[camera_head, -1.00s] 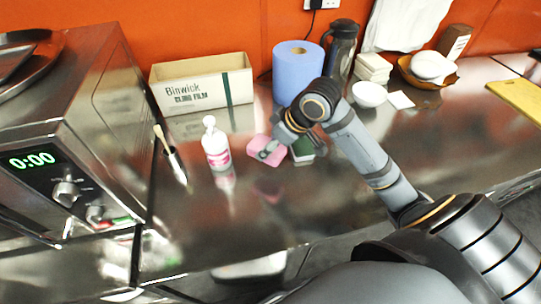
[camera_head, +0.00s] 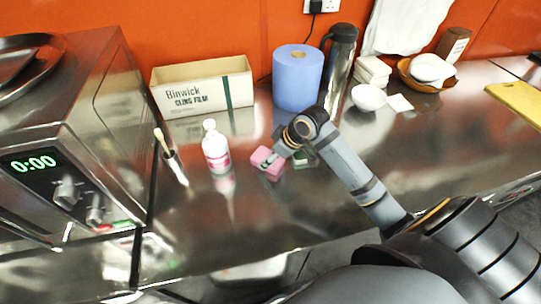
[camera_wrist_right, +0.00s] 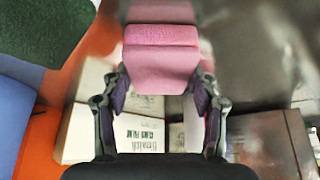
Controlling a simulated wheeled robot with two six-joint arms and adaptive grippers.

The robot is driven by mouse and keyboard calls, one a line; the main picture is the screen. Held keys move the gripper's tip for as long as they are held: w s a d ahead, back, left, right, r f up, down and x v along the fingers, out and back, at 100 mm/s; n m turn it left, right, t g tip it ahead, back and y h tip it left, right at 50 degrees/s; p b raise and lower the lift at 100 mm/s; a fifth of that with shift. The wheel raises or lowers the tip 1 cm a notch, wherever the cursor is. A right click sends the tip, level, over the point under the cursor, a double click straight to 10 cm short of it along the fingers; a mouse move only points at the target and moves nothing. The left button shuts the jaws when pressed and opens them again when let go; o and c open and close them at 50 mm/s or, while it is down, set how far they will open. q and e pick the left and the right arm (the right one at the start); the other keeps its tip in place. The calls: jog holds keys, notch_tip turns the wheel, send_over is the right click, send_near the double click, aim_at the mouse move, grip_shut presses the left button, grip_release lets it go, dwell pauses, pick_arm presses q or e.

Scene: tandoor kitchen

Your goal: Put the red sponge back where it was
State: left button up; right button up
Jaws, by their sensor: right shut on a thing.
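The red sponge, which looks pink (camera_head: 267,162), is between the fingers of my right gripper (camera_head: 272,161), right of the white bottle in the head view. In the right wrist view, the sponge (camera_wrist_right: 160,60) fills the space between the two fingers of the right gripper (camera_wrist_right: 160,85), which is shut on it. I cannot tell whether the sponge touches the counter. My left gripper is not in view.
A green block (camera_head: 304,160) is close on the right, partly hidden by my arm. Behind are a cling film box (camera_head: 203,88) and a blue roll (camera_head: 297,80). The steel counter (camera_head: 235,225) in front is clear.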

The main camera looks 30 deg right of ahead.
jog(key=o, duration=1)
jog(key=p+v, duration=0.7)
jog(key=v, duration=0.5)
